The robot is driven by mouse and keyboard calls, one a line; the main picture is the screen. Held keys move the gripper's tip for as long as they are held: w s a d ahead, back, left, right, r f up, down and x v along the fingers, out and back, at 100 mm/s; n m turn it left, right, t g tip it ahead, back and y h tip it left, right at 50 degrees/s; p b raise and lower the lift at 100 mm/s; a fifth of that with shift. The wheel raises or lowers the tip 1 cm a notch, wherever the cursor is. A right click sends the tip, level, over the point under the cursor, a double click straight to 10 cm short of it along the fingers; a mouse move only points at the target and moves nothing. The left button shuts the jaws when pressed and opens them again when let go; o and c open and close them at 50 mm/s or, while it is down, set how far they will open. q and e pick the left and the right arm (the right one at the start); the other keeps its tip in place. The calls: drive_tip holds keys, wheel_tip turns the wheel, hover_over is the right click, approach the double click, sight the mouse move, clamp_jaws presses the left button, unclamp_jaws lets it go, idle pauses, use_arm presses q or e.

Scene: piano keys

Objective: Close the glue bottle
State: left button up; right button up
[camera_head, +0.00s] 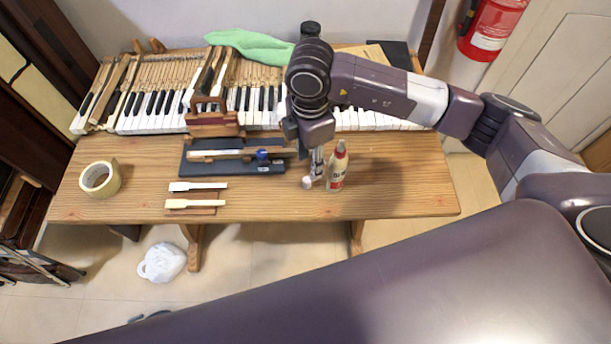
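The glue bottle (337,172) stands upright on the wooden table, right of centre. It has a pale body with a dark and red label and a red tapered top. My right gripper (316,174) points down just left of the bottle, very close to it; I cannot tell whether they touch. A small whitish piece (307,183), perhaps the cap, is at the fingertips' lower left. I cannot tell whether it is held or rests on the table. The finger gap is too small to make out. My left gripper is not in view.
Piano keys (150,112) run along the back of the table (400,180). A dark tray (215,166) with a wooden piece and a blue item lies left of the gripper. Two loose keys (195,203) and a tape roll (100,179) lie further left. The table's right side is clear.

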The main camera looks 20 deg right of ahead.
sight(307, 180)
drive_tip(key=shift+f, duration=1)
drive_tip(key=shift+a+f, duration=0.1)
drive_tip(key=shift+f, duration=0.2)
drive_tip(key=shift+f+p, duration=0.3)
drive_tip(key=shift+p, duration=0.15)
drive_tip(key=f, duration=0.1)
drive_tip(key=f+p, duration=0.1)
drive_tip(key=f, duration=0.1)
drive_tip(key=shift+a+f, duration=0.2)
drive_tip(key=shift+f, duration=0.65)
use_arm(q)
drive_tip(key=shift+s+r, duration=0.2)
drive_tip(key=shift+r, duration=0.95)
use_arm(e)
drive_tip(key=shift+c, duration=0.4)
